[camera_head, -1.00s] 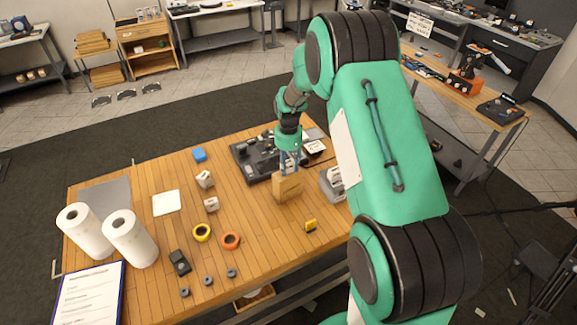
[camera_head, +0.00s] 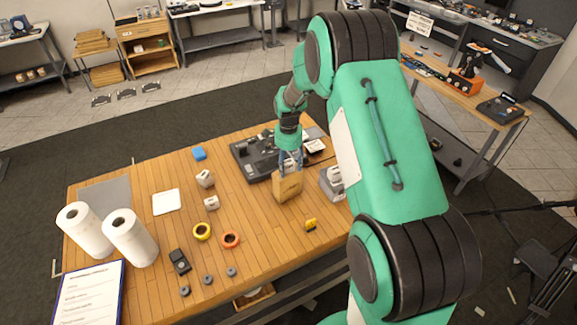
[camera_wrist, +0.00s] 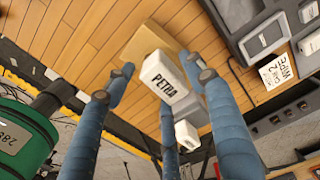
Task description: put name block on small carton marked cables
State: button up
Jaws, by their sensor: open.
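The white name block marked PETRA (camera_wrist: 164,78) is between the blue fingers of my gripper (camera_wrist: 167,75) in the wrist view. It lies over a tan carton (camera_wrist: 138,40); I cannot tell whether it rests fully on it. In the head view the small tan carton (camera_head: 287,188) stands near the table's right side, slightly askew, directly below my gripper (camera_head: 289,168). Any marking on the carton is too small to read. My gripper is open, with its fingers around the block; contact is not clear. The fingers partly hide the block in the head view.
A dark tray (camera_head: 252,160) lies behind the carton, and a grey holder (camera_head: 330,184) stands to its right. White blocks (camera_head: 205,179), tape rings (camera_head: 202,232) and paper rolls (camera_head: 130,240) are to the left. A yellow item (camera_head: 311,224) lies in front.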

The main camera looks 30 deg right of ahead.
notch_tip(320, 180, up, 12)
jog(key=b, duration=0.1)
dwell(0.5)
dwell(0.5)
notch_tip(320, 180, up, 12)
jog(key=n+t, duration=0.1)
jog(key=n, duration=0.3)
send_over(288, 163)
jog(key=s+a, duration=0.5)
jog(key=s, duration=0.2)
jog(key=s+a+r+n+t, duration=0.2)
jog(key=s+a+r+n, duration=0.25)
jog(key=s+r, duration=0.3)
jog(key=s+a+r+n+t, duration=0.1)
jog(key=s+a+n, duration=0.1)
jog(key=s, duration=0.6)
jog(key=s+a+n, duration=0.3)
jog(key=s+n, duration=0.1)
jog(key=s, duration=0.4)
jog(key=s+a+r+n+t, duration=0.1)
jog(key=s+a+n, duration=0.1)
jog(key=s, duration=0.6)
jog(key=shift+s+a+r+n+t, duration=0.2)
jog(key=shift+a+r+n+t, duration=0.15)
jog(key=shift+n, duration=0.4)
